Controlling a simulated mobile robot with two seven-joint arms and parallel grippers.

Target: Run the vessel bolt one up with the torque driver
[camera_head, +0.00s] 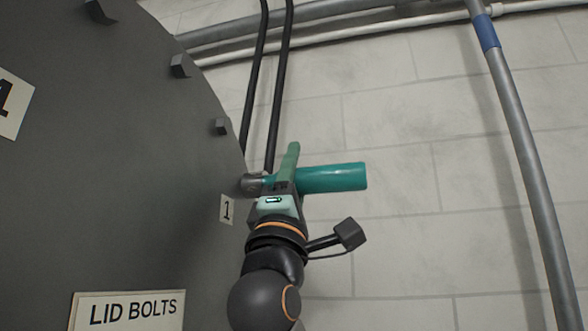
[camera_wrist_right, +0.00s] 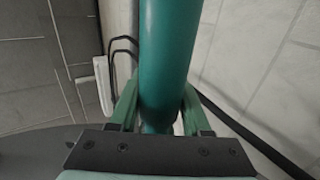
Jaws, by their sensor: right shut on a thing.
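The torque driver (camera_head: 332,177) is a teal cylinder with a dark grey nose, held roughly level. My right gripper (camera_head: 287,168) is shut around its body; the right wrist view shows the teal driver (camera_wrist_right: 168,55) between the green fingers (camera_wrist_right: 160,112). The driver's nose points left and overlaps the edge of the dark grey vessel (camera_head: 130,170), just above and right of a small "1" label (camera_head: 227,209). Bolt one cannot be made out apart from the nose, so I cannot tell whether they touch. My left gripper is out of view.
Other grey bolt heads (camera_head: 220,126) stick out along the vessel's rim above. A "LID BOLTS" sign (camera_head: 130,311) is on the vessel. Black pipes (camera_head: 265,80) run behind the driver. A grey pipe (camera_head: 530,180) stands at right; the space before the pale wall is free.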

